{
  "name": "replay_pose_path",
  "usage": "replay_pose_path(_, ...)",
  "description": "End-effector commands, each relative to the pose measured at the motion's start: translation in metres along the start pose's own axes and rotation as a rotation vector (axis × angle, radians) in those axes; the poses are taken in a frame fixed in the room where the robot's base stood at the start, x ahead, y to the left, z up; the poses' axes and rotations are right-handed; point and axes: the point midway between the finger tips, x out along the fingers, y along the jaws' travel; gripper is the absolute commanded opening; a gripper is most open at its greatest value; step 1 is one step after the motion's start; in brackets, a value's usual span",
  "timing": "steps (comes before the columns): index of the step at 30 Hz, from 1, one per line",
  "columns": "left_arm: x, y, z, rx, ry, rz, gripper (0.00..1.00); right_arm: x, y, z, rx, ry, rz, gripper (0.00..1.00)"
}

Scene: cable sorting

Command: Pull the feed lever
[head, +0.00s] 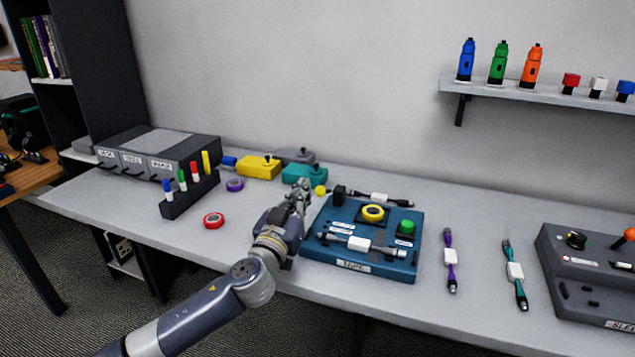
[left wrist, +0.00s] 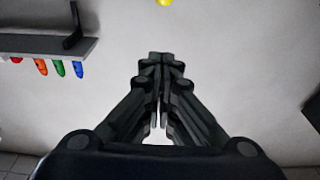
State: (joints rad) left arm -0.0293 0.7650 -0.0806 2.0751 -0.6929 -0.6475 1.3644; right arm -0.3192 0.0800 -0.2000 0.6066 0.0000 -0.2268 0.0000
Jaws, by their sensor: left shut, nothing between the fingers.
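A blue machine (head: 375,265) with a front label stands in the middle of the table. At its back left is a lever with a yellow ball knob (head: 320,190), beside a small black block (head: 339,196). My left gripper (head: 303,188) is shut and empty, just left of the knob and apart from it. The machine carries a yellow tape ring (head: 373,212), a green button (head: 407,227) and a white-sleeved cable (head: 359,244). My right gripper is not in view.
Purple (head: 449,258) and teal (head: 515,272) cables lie to the right, before a grey machine (head: 590,285) with an orange knob (head: 629,234). Another cable (head: 378,196) lies behind the blue machine. Left are a marker holder (head: 190,196), red tape (head: 213,220) and a teal box (head: 304,174).

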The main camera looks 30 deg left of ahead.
Motion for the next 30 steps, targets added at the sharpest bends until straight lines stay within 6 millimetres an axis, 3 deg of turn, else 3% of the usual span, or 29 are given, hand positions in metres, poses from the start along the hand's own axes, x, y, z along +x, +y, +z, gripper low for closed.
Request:
replay_pose_path(11,0.045,-0.001,-0.003,0.002,0.002,-0.002,0.00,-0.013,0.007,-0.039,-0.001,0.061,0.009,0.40)
replay_pose_path(22,0.102,-0.001,-0.004,0.002,0.002,-0.003,0.00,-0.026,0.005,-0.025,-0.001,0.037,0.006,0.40)
replay_pose_path(24,0.095,0.000,0.015,0.003,-0.006,-0.001,0.00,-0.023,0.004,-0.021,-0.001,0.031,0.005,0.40)
replay_pose_path(30,0.088,0.000,0.033,0.001,-0.003,-0.001,0.00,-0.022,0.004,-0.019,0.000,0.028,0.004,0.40)
